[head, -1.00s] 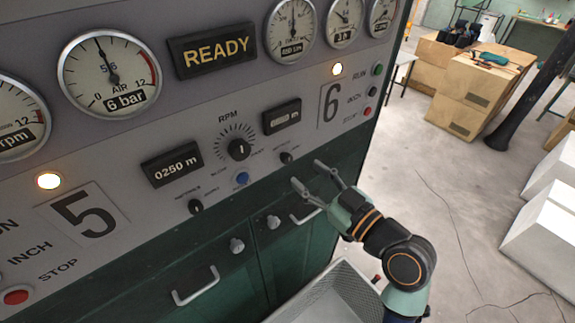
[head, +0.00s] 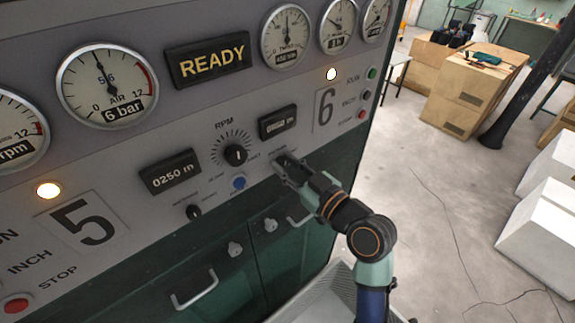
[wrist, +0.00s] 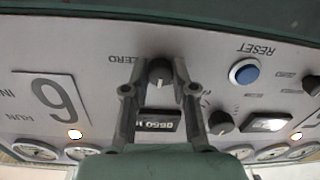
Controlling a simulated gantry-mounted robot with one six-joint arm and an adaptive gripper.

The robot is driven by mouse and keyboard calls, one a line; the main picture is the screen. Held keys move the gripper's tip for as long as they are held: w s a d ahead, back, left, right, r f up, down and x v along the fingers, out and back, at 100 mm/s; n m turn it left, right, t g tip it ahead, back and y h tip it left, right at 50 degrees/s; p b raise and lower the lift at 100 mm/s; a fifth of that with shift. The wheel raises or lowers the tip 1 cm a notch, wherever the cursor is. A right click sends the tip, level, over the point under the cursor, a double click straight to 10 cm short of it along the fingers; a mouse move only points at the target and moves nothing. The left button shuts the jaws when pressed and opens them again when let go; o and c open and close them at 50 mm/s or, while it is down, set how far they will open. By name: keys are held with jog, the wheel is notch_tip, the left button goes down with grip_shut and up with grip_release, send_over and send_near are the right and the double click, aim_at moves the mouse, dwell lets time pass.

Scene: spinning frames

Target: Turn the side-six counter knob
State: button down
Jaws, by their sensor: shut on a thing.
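The side-six counter knob (wrist: 160,73) is a small black knob with a pale pointer mark, between my fingertips in the upside-down wrist view. My gripper (head: 284,163) is shut on it, one finger on each side, at the panel's lower edge.
The large RPM dial (head: 235,155) and a blue button (head: 239,183) are left of my gripper. The side-five counter (head: 170,171) and its knob (head: 193,212) are farther left. Green cabinet doors with a handle (head: 195,290) are below.

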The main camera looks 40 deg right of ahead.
jog(key=shift+m, duration=0.3)
jog(key=m+p, duration=0.2)
jog(key=m, duration=0.2)
jog(key=shift+r, duration=0.1)
jog(key=m+p, duration=0.2)
jog(key=m, duration=0.3)
jog(key=m+p, duration=0.3)
jog(key=m, duration=0.1)
jog(key=shift+m+h, duration=0.3)
jog(key=shift+h, duration=0.1)
jog(key=shift+m+p, duration=1.2)
jog(key=shift+m, duration=0.9)
jog(key=c, duration=0.9)
grip_release()
